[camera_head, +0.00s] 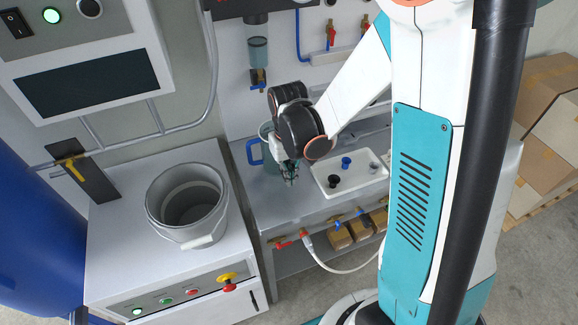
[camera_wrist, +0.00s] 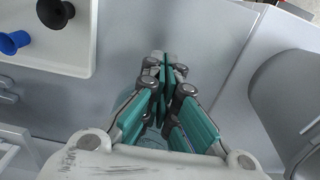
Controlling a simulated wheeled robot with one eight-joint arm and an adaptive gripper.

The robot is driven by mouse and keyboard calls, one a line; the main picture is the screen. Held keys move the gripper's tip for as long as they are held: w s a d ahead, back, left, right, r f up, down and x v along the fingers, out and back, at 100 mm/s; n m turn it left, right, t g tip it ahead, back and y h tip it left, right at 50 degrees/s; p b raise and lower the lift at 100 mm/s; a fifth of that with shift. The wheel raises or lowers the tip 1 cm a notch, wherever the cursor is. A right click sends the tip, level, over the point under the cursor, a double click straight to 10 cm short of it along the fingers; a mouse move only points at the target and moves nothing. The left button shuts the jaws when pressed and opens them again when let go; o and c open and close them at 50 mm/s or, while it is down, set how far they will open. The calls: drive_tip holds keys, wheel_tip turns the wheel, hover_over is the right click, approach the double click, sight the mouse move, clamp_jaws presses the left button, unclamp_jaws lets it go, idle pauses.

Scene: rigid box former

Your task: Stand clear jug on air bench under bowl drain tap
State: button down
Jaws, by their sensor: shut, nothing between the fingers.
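The clear jug (camera_head: 268,147) with a blue handle (camera_head: 254,151) stands on the grey air bench (camera_head: 270,200) against the back panel, partly hidden behind my wrist. The clear bowl (camera_head: 258,50) hangs on the panel above it, with a blue-handled drain tap (camera_head: 258,82) at its bottom. The jug looks roughly below the tap; exact alignment is unclear. My gripper (camera_head: 290,176) points down in front of the jug. In the wrist view my gripper (camera_wrist: 164,68) has its teal fingers together and empty. A faint clear curved edge behind the fingers there may be the jug.
A white tray (camera_head: 318,170) with black and blue fittings lies right of my gripper. A large grey pot (camera_head: 205,238) stands on the white cabinet at left. Red-handled valves, a hose and brown boxes sit below the bench's front edge. Bare bench shows between cabinet and tray.

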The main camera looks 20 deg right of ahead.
drive_tip(key=shift+w+r, duration=0.15)
drive_tip(key=shift+w, duration=1.7)
drive_tip(key=w+b, duration=0.1)
drive_tip(key=w, duration=0.9)
drive_tip(key=shift+w+a, duration=0.1)
drive_tip(key=shift+w, duration=0.25)
drive_tip(key=shift+s, duration=0.1)
